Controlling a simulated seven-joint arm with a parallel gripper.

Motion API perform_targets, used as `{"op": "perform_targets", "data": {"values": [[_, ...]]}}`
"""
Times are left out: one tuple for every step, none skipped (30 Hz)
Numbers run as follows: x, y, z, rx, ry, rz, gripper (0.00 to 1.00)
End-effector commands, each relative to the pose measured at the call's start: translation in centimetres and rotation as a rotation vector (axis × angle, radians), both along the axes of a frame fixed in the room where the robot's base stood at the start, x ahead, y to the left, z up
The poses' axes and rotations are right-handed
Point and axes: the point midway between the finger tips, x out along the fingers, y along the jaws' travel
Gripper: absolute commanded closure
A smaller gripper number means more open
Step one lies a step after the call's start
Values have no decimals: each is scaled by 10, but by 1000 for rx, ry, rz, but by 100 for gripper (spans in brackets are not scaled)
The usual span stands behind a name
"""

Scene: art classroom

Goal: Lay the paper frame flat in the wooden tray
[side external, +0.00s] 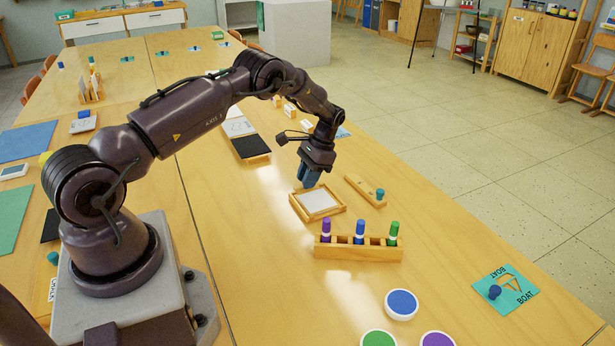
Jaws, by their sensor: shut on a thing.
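The wooden tray (330,214) is a small, low-rimmed rectangle on the table below my gripper. The paper frame (318,201) shows as a pale white panel with a thin edge, inside the tray's outline. I cannot tell whether it rests fully on the tray floor or is slightly raised. My gripper (308,184) points down at the far left edge of the frame, its blue fingers shut on that edge. The fingertips and the gripped edge are small and partly hidden.
A wooden rack (358,251) with purple, blue and green markers stands in front of the tray. A wooden block with a teal knob (365,189) lies to the right. A dark-and-white board (246,142) lies behind left. Paint discs (401,304) and a BOAT card (506,289) lie nearer the front.

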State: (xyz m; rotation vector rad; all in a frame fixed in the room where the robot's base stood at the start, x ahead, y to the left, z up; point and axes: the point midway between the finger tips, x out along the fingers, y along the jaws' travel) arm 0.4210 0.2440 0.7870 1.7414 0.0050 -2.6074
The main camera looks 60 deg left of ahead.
Motion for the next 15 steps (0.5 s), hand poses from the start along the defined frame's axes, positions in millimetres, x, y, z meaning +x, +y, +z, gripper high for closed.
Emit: {"op": "perform_targets", "data": {"values": [[0,0,0,0,0,0,100],[0,0,0,0,0,0,100],[0,0,-1,0,0,0,100],[0,0,-1,0,0,0,100],[0,0,-1,0,0,0,100],[0,0,-1,0,0,0,100],[0,0,-1,0,0,0,100],[0,0,-1,0,0,0,100],[0,0,-1,0,0,0,100],[0,0,-1,0,0,0,100],[0,0,-1,0,0,0,100],[0,0,-1,0,0,0,76],[0,0,-1,0,0,0,69],[0,0,-1,0,0,0,62],[0,0,-1,0,0,0,53]]}}
